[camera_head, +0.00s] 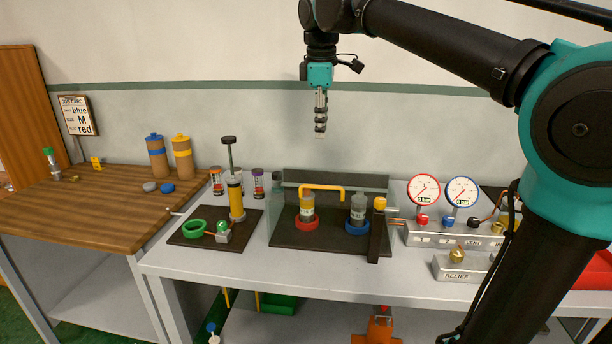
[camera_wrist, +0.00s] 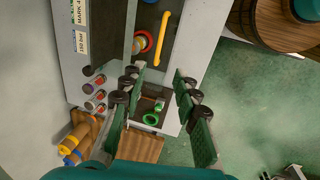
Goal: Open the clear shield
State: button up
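The clear shield is hard to make out; its yellow bar handle (camera_head: 322,188) stands out at the front of the dark vise station in the middle of the bench. The handle also shows in the wrist view (camera_wrist: 160,40), top centre. Behind it are a cup in a red ring (camera_head: 306,222) and a grey cup in a blue ring (camera_head: 357,226). My gripper (camera_head: 320,132) hangs pointing down, well above and behind the handle, touching nothing. In the wrist view my gripper's two fingers (camera_wrist: 158,78) are spread apart with nothing between them.
A dark post with a yellow knob (camera_head: 379,204) stands at the station's right. Left is a tray with a green ring (camera_head: 194,227) and a tall yellow pump-like cylinder (camera_head: 236,198). Gauges (camera_head: 423,189) and a valve block stand right. The air above the station is clear.

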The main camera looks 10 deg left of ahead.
aim_at(321, 187)
jog(key=w+f, duration=0.1)
jog(key=f, duration=0.4)
jog(key=w+f, duration=0.1)
jog(key=f, duration=0.5)
jog(key=w+f, duration=0.1)
jog(key=f, duration=0.5)
jog(key=shift+w, duration=0.2)
grip_shut()
